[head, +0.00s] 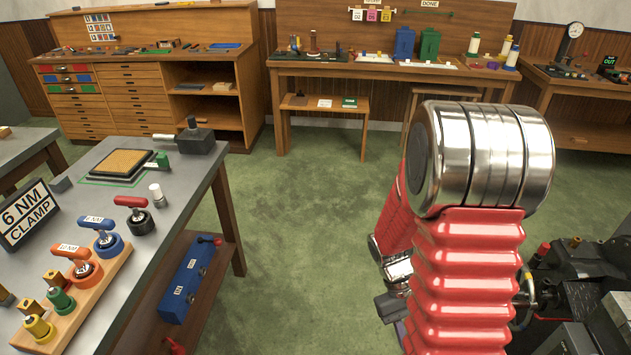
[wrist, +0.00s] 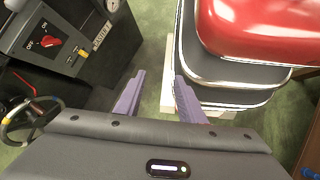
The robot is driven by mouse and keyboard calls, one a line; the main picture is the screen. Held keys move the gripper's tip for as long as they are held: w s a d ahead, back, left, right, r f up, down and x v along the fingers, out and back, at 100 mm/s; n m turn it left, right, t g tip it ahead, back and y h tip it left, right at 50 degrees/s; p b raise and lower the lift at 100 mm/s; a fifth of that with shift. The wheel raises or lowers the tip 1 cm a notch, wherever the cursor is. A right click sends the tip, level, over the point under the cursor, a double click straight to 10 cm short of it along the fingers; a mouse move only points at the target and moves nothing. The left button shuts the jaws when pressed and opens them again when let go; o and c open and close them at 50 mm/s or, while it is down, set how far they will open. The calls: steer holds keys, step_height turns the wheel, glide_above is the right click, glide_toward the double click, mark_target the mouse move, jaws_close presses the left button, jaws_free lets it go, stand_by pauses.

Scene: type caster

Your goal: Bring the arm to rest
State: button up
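My gripper (wrist: 158,96) shows in the wrist view with its two purple fingers spread apart. Green floor shows between them and I see nothing held. In the head view my red, ribbed arm with its chrome joint rises at the right of centre and folds downward. The gripper end is mostly hidden behind the arm there, low over the floor. In the wrist view a dark machine (wrist: 58,45) with a red switch stands left of the fingers. A red and black rounded body is close at the right; I cannot tell whether the right finger touches it.
In the head view a grey-topped bench (head: 165,190) with torque tools stands at the left. A drawer cabinet (head: 125,95) and a wooden bench (head: 350,68) line the back. Dark machinery (head: 570,285) is close at lower right. The green floor (head: 300,210) in the middle is clear.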

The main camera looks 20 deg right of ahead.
steer(key=w+a+r+t, duration=0.1)
steer(key=a+r+t, duration=0.3)
steer(key=r, duration=0.5)
steer(key=w+a+r+t+y, duration=0.1)
steer(key=a+r+t, duration=0.3)
steer(key=a+r, duration=0.4)
steer(key=w+a+r+t, duration=0.2)
steer(key=a+r+t, duration=0.2)
steer(key=r, duration=0.5)
steer(key=shift+w+a+r+n+t+y, duration=0.3)
steer(key=shift+a+r+n+t+y, duration=0.1)
steer(key=shift+a, duration=0.6)
steer(key=shift+f, duration=0.1)
steer(key=shift+c, duration=0.6)
steer(key=shift+d, duration=0.15)
